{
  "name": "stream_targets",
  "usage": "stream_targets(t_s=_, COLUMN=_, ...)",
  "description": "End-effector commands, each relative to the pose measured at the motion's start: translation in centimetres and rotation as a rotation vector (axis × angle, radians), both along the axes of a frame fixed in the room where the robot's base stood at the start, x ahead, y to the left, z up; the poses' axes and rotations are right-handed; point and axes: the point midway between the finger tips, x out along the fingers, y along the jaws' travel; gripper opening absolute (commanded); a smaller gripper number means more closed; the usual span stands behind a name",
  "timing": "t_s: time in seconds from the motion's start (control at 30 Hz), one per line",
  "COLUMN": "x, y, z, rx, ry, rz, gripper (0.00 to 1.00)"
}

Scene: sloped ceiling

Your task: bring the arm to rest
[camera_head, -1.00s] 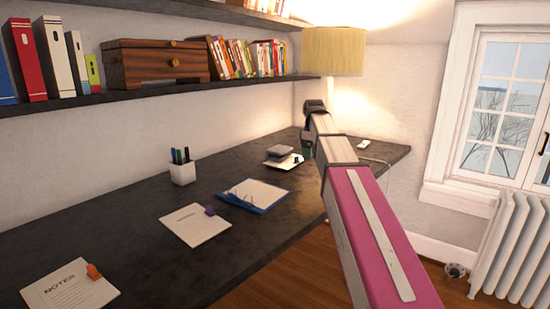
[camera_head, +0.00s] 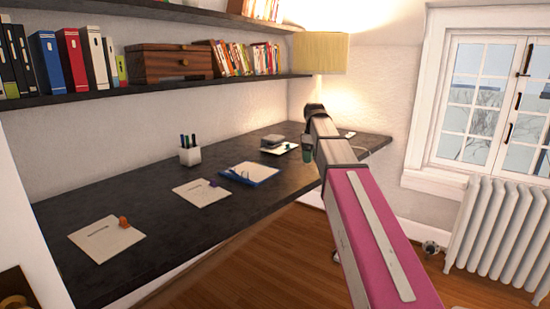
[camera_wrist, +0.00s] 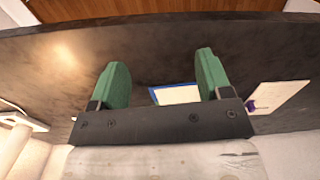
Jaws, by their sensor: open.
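My arm (camera_head: 365,225), with a pink link nearest the head camera, reaches forward over the right part of the dark desk (camera_head: 130,185). My gripper (camera_wrist: 162,70) shows in the wrist view as two green fingers spread wide apart with nothing between them. In the head view its green tip (camera_head: 307,147) hangs at the far end of the arm, mostly hidden behind the arm. In the wrist view a blue-edged clipboard (camera_wrist: 175,94) and a white paper (camera_wrist: 280,97) with a purple clip lie on the desk beyond the fingers.
The desk bears a pen cup (camera_head: 190,156), a blue clipboard (camera_head: 250,174) and papers (camera_head: 201,193). A shelf (camera_head: 100,95) with books and a wooden box (camera_head: 170,63) runs above. A radiator (camera_head: 500,235) stands right under the window. Wooden floor (camera_head: 250,265) is open beside the desk.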

Motion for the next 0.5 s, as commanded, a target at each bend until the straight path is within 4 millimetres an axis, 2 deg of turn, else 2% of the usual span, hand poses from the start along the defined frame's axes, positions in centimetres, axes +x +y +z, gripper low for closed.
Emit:
stream_targets(t_s=0.27, x=-1.1, y=-0.3, z=-3.5, rx=0.0, ry=0.001, rz=-0.065, gripper=0.72)
stream_targets(t_s=0.5, x=-2.8, y=-0.8, z=-8.2, rx=0.0, ry=0.003, rz=-0.157, gripper=0.72)
